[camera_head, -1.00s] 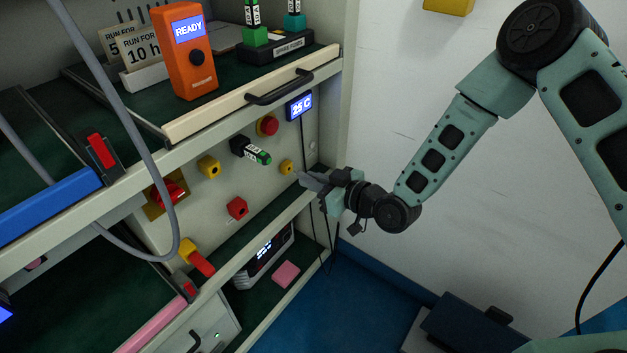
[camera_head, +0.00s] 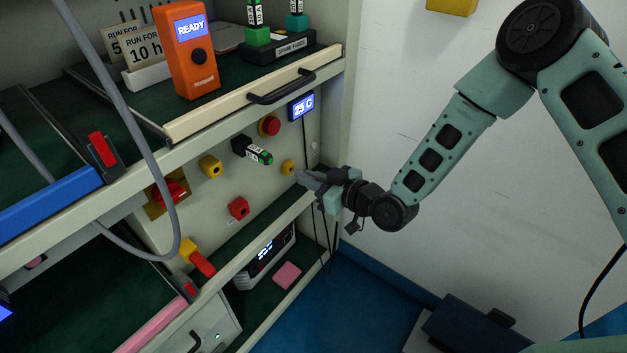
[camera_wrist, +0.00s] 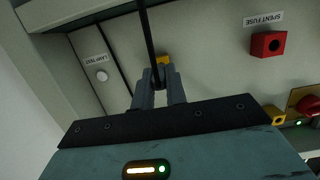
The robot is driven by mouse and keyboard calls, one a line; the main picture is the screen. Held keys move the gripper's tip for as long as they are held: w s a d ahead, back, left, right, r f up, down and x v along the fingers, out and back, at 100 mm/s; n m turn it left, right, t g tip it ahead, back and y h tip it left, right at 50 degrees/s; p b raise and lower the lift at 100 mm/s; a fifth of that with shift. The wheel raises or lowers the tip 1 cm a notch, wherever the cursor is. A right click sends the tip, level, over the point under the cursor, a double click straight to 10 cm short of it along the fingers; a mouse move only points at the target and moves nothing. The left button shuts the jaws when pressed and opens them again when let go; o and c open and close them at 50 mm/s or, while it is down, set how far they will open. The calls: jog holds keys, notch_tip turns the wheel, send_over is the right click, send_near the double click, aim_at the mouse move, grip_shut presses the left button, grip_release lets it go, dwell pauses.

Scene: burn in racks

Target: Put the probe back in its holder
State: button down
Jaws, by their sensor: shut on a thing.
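My gripper (camera_head: 303,178) is at the right end of the rack's front panel, its fingers pointing left toward the panel. In the wrist view its fingers (camera_wrist: 160,88) are shut on the black probe (camera_wrist: 158,72), seen between them with a black lead (camera_wrist: 146,32) running up. Most of the probe is hidden by the fingers. A small yellow fitting (camera_head: 288,167) on the panel is just beyond the fingertips, and shows partly behind them in the wrist view (camera_wrist: 163,60). It may be the holder; whether the probe touches it, I cannot tell.
Above are a 25 C display (camera_head: 301,106), a red knob (camera_head: 269,125) and a black-and-green fuse (camera_head: 253,151). A red spent-fuse box (camera_head: 238,208) is at lower left. A lamp test button (camera_wrist: 102,76) is close by. Dark cables hang near the gripper. Free room lies to the right.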

jog(key=shift+x, duration=0.75)
jog(key=c, duration=1.3)
grip_release()
jog(key=shift+r, duration=0.2)
jog(key=shift+c, duration=0.2)
